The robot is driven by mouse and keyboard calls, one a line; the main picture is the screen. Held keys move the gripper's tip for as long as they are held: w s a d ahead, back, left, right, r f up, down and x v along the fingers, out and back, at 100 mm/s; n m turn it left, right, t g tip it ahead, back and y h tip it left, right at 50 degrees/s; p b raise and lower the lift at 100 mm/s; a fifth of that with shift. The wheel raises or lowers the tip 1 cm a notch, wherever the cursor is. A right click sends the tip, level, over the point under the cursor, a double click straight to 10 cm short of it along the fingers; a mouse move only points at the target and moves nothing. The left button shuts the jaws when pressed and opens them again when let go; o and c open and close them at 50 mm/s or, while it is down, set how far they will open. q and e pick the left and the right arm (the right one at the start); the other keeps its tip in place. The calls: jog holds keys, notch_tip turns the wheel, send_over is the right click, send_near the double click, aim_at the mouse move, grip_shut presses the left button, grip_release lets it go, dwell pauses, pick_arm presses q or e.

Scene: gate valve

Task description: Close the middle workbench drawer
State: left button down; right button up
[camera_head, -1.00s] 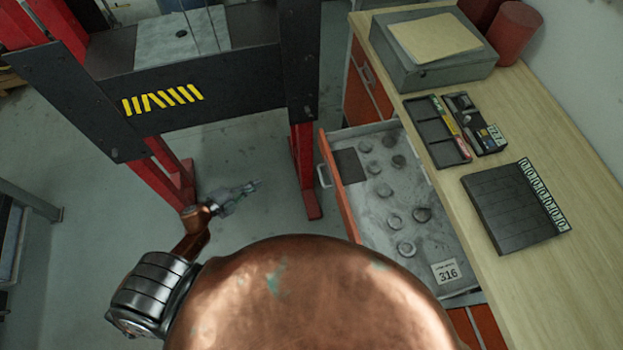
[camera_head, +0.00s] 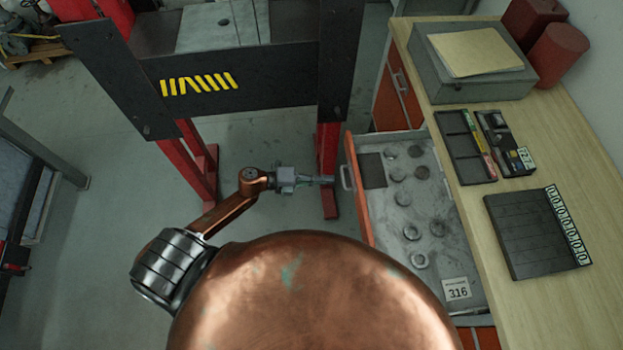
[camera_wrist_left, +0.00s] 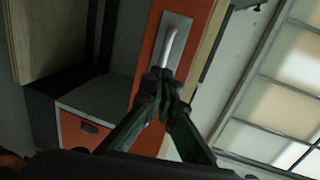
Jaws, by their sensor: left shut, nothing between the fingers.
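The middle workbench drawer (camera_head: 420,225) stands pulled out, with an orange front (camera_head: 360,200) and a grey inside holding several round pieces and a "316" label. Its silver handle (camera_head: 347,178) is on the front's left side. My left gripper (camera_head: 332,180) is shut and empty, its tips pointing right at the handle, very close to it. In the left wrist view the shut fingertips (camera_wrist_left: 163,82) overlap the lower end of the handle (camera_wrist_left: 175,48) on the orange front (camera_wrist_left: 158,75); I cannot tell whether they touch. My right gripper does not show.
The workbench top (camera_head: 560,130) carries a grey box (camera_head: 475,75), small trays (camera_head: 465,145) and a black case (camera_head: 535,235). A black and red press frame (camera_head: 225,85) stands beyond my left arm. Open floor (camera_head: 110,240) lies to the left.

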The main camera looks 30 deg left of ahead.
pick_arm(q)
jog(key=shift+x, duration=1.3)
